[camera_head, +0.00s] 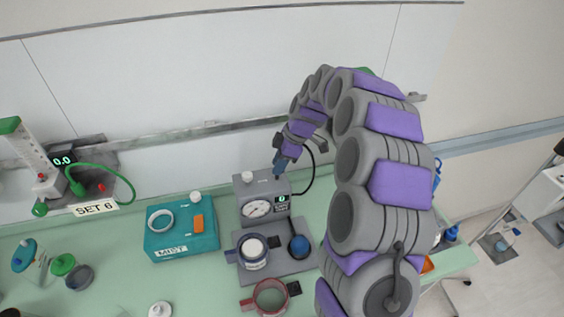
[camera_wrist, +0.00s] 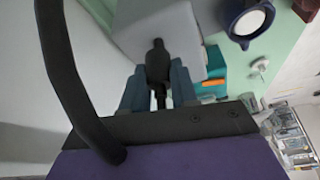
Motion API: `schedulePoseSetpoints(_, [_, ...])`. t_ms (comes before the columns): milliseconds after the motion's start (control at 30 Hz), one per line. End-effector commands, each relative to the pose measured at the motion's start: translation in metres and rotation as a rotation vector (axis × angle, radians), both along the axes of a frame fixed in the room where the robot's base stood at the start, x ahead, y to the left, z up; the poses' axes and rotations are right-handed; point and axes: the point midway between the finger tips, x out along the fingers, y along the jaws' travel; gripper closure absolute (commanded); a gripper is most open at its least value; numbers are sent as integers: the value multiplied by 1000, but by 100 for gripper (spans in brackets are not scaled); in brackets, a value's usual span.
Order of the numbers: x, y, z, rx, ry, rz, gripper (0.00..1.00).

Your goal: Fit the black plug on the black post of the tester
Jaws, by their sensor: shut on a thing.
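The tester (camera_head: 243,187) is a grey box with a round dial, a small display reading 0 and a white knob on top, standing on a grey base plate. My gripper (camera_head: 281,166) is above its back right top edge, fingers pointing down. In the wrist view the blue-grey fingers of my gripper (camera_wrist: 158,85) are shut on the black plug (camera_wrist: 157,60). The plug's far end overlaps the grey tester (camera_wrist: 180,30) in that view; I cannot tell whether they touch. A black cable (camera_head: 311,172) loops at the right. I cannot make out the black post.
A blue-rimmed cup (camera_head: 253,262) and a round blue piece (camera_head: 299,246) are in front of the tester. A teal MIST box (camera_head: 180,247) is left, a red-rimmed cup (camera_head: 270,297) nearer. A green-cabled device (camera_head: 45,187) stands far left. The wall rail (camera_head: 170,133) runs behind.

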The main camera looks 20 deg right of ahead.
Motion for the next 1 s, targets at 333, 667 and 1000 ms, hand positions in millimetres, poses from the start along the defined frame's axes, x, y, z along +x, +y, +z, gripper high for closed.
schedulePoseSetpoints(333, [1,-3,0,7,-2,-3,100])
schedulePoseSetpoints(667, [0,14,0,-3,0,-1,100])
schedulePoseSetpoints(1000, [1,9,0,7,-1,-3,100])
